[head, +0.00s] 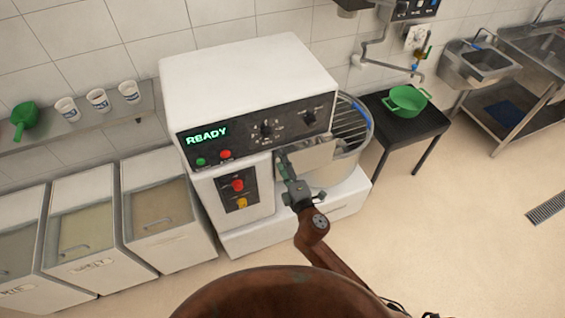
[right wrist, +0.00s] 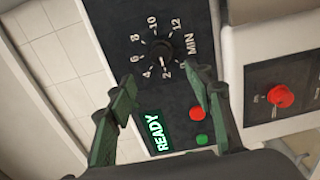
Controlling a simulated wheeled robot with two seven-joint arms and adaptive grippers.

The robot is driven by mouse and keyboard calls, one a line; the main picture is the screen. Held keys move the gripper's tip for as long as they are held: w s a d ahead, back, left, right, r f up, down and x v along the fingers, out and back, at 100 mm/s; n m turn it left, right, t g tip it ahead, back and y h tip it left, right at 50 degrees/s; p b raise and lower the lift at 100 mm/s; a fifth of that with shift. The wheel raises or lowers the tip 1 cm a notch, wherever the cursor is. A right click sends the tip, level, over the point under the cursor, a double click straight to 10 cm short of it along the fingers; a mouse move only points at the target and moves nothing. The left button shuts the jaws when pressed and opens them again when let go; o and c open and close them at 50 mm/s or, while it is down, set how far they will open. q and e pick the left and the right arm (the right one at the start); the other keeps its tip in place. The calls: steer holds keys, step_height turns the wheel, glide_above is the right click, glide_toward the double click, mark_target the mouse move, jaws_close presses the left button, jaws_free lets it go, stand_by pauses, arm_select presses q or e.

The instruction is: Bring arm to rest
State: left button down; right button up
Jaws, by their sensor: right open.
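My right arm reaches up from the bottom of the head view. Its green gripper (head: 284,165) is in front of the white mixer's (head: 250,75) control panel, below the dials. In the right wrist view the two green fingers (right wrist: 160,82) are spread apart with nothing between them. A black timer dial (right wrist: 162,55), marked in minutes, shows beyond the fingertips; the fingers look apart from it, though the exact gap cannot be told. The panel's display (head: 207,136) reads READY in green. My left gripper is not in view.
A steel bowl (head: 345,165) with a wire guard is right of the gripper. A green colander (head: 407,103) stands on a black table (head: 405,128). White bins (head: 165,215) line the left, below a shelf with cups (head: 98,100) and a green scoop (head: 24,117). Open floor lies at right.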

stand_by(0.5)
